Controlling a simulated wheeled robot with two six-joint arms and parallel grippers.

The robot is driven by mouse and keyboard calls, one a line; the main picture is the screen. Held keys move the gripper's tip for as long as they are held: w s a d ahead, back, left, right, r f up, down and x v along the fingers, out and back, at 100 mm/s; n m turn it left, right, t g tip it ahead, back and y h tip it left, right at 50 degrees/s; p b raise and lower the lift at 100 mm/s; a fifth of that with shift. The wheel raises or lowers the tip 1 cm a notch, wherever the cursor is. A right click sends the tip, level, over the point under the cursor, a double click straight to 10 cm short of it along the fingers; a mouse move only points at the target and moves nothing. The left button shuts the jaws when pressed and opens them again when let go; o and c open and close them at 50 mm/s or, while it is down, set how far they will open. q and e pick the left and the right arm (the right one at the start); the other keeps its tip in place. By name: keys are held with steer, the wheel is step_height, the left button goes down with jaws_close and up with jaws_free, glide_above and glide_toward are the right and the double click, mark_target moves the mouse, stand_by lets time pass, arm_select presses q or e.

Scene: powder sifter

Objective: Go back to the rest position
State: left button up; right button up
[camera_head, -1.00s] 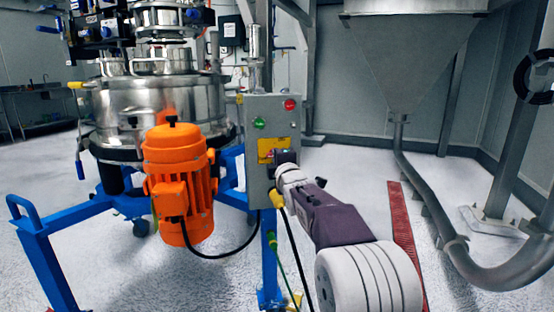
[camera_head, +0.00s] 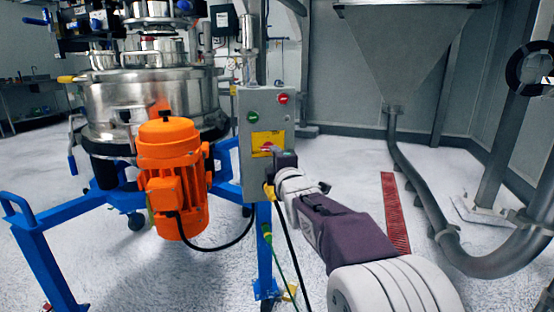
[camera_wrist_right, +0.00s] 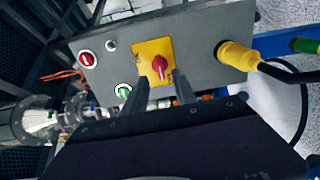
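The grey control box (camera_head: 252,178) stands upright on a blue post. It has a red button (camera_head: 283,98), a green button (camera_head: 252,117) and a yellow plate with a red knob (camera_head: 267,148). My right gripper (camera_head: 284,158) is in front of the lower right part of the yellow plate. In the right wrist view the fingers (camera_wrist_right: 158,90) are apart and empty, with the red knob (camera_wrist_right: 160,66) beyond the gap. Contact with the knob cannot be told from these views. My left gripper is not in view.
An orange motor (camera_head: 170,180) and the steel sifter (camera_head: 150,105) on a blue frame (camera_head: 45,245) stand left of the box. A yellow plug (camera_wrist_right: 237,56) sticks out of the box. A hopper (camera_head: 400,55) and curved pipe (camera_head: 480,265) stand at right. Open floor lies between.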

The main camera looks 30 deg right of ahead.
steer(key=shift+v, duration=1.4)
